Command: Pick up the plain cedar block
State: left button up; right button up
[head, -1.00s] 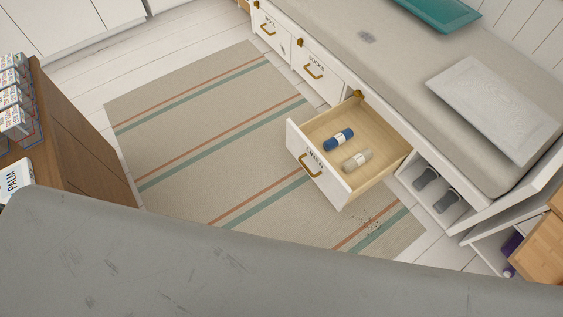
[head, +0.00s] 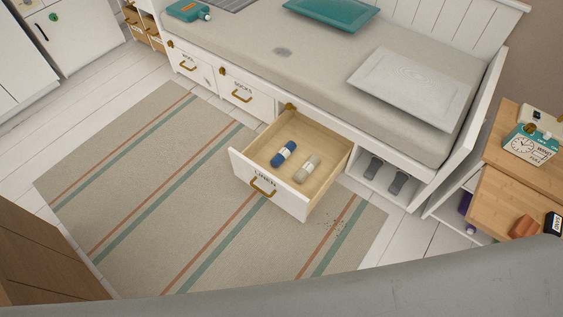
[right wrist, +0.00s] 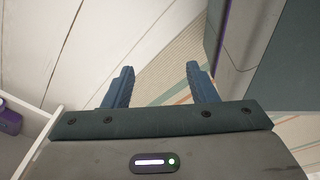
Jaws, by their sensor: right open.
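A small reddish-brown block (head: 523,226) lies on the lower wooden surface of the bedside unit at the right edge of the head view. It looks like wood, but it is too small to tell whether it is the plain cedar block. My right gripper (right wrist: 160,84) is open and empty in the right wrist view, with floor and striped rug beyond its fingers. No block shows in that view. My left gripper is in neither view.
An open drawer (head: 236,167) marked LINEN, with a blue roll (head: 284,154) and a beige roll (head: 306,168), juts over the striped rug (head: 150,180). A dark box (head: 553,223) is beside the block. A clock box (head: 530,144) stands on the upper wooden top. The rug is mostly clear.

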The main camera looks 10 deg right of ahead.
aim_at(525, 225)
jog(key=z, duration=2.35)
